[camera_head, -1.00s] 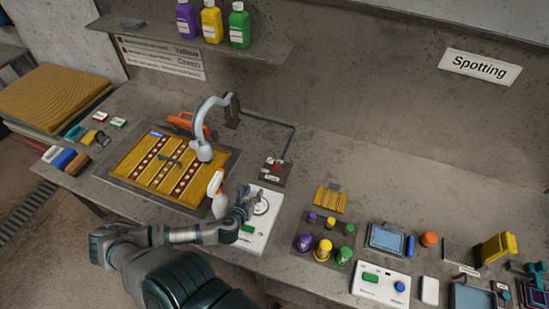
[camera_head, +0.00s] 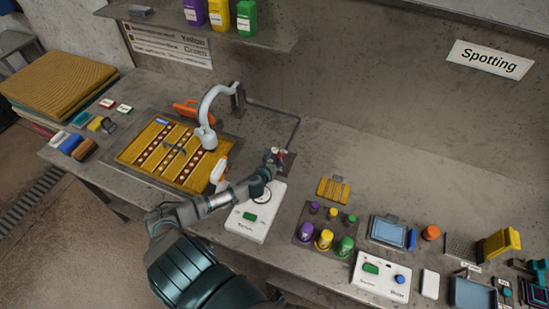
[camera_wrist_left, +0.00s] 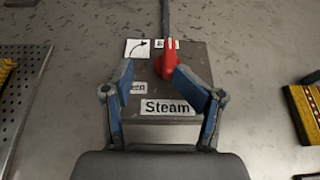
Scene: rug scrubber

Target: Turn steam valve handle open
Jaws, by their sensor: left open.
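The steam valve is a small dark box with a "Steam" label (camera_wrist_left: 167,107) and a red handle (camera_wrist_left: 168,58) on top; the red handle also shows in the head view (camera_head: 281,154). A white card with a curved arrow (camera_wrist_left: 138,48) lies beside the handle. My left gripper (camera_wrist_left: 154,72) is open over the valve, one blue-padded finger on each side of the handle. Whether a finger touches the handle I cannot tell. In the head view my left gripper (camera_head: 275,161) reaches the valve and partly covers it. My right gripper is not in view.
A white box with a green button (camera_head: 249,217) sits under my left forearm. A white spray bottle (camera_head: 218,175) and a curved grey arm (camera_head: 209,110) stand left over a patterned rug (camera_head: 150,158). Several colored bottles (camera_head: 325,240) stand to the right.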

